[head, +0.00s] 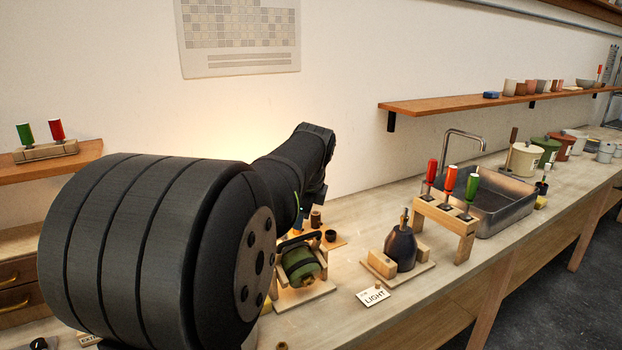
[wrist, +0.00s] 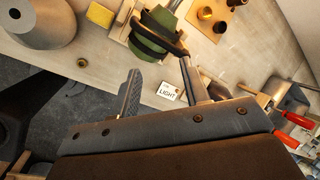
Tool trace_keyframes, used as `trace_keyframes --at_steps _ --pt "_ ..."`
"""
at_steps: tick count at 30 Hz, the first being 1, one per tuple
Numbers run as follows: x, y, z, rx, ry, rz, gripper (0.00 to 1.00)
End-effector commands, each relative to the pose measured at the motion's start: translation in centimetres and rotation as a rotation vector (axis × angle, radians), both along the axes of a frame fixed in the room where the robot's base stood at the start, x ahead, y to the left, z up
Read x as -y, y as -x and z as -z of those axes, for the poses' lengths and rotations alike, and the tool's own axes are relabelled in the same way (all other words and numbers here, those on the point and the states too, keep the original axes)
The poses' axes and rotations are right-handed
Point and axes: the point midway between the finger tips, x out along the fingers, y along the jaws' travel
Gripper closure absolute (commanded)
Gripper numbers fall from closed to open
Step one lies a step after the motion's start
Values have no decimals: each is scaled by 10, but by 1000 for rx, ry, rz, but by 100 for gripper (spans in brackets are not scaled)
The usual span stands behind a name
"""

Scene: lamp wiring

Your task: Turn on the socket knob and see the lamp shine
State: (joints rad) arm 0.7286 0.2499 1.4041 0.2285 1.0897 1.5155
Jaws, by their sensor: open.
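A dark, bottle-shaped fitting with a brass top (head: 402,247) stands upright on a wooden base behind the LIGHT card (head: 373,295). I cannot make out a socket knob. No bulb shows in either view, but a warm glow lies on the wall behind my arm. My gripper (wrist: 158,72) is open in the wrist view, with nothing held between its fingers. The LIGHT card (wrist: 168,91) shows between and beyond the fingers. In the head view my arm hides most of the gripper.
A green spool (head: 300,262) with a dark handle sits in a wooden cradle; it also shows beyond the fingertips (wrist: 163,22). A wooden rack (head: 447,220) holds red and green screwdrivers. A sink (head: 505,205) lies behind it.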

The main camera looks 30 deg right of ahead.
Motion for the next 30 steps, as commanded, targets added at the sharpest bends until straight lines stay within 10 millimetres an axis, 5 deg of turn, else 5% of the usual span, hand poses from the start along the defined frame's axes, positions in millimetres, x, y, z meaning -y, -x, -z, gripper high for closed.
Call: trace_keyframes --at_steps 18,30 --pt "24 2 -78 367 -588 658 58" --pt "23 -58 -16 361 -579 648 58"
